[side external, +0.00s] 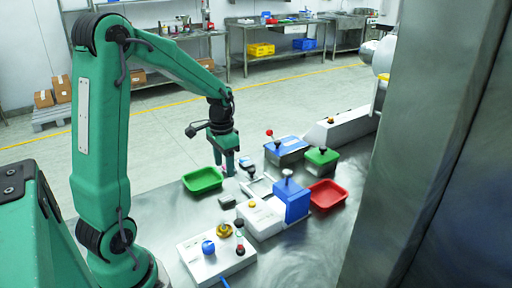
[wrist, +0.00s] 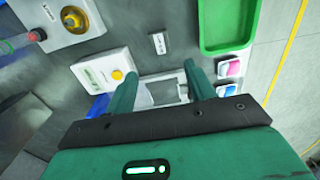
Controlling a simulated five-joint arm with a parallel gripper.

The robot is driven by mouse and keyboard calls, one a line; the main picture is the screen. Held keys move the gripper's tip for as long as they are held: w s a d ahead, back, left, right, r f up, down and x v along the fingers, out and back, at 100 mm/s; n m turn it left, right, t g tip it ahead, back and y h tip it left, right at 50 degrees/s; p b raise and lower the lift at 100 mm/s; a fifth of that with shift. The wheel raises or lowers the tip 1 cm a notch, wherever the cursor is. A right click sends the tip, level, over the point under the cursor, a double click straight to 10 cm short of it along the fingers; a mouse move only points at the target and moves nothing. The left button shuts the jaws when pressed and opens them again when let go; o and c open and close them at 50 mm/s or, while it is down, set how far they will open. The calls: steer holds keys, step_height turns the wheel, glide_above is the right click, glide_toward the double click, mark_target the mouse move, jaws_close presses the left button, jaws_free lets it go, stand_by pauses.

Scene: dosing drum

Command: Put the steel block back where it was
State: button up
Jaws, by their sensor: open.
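My gripper (side external: 229,172) points down over the bench, right of the green tray. In the wrist view its two green fingers (wrist: 163,72) stand apart, with no object clearly held between them. A pale rectangular frame (side external: 259,188) lies just beyond the fingers; it also shows behind them in the wrist view (wrist: 163,78), partly hidden. A small grey block-like piece (side external: 227,201) lies on the bench near the white box; in the wrist view it has dark marks on its face (wrist: 158,43). I cannot tell for certain whether it is the steel block.
A green tray (side external: 203,180) is left of my gripper and a red tray (side external: 327,193) is right. A white box with a yellow knob (side external: 262,218), a blue block (side external: 292,201) and levered boxes crowd the middle. A control panel (side external: 216,260) is in front. Bare bench lies at the right front.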

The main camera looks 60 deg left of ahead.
steer(key=s+d+r+t, duration=0.2)
steer(key=s+d+r, duration=0.3)
steer(key=d, duration=0.3)
steer(key=s+d+r+t, duration=0.3)
steer(key=s+d+r, duration=0.3)
steer(key=d+r, duration=0.1)
steer(key=shift+s+d+t, duration=0.3)
steer(key=shift+d, duration=0.45)
stand_by(0.7)
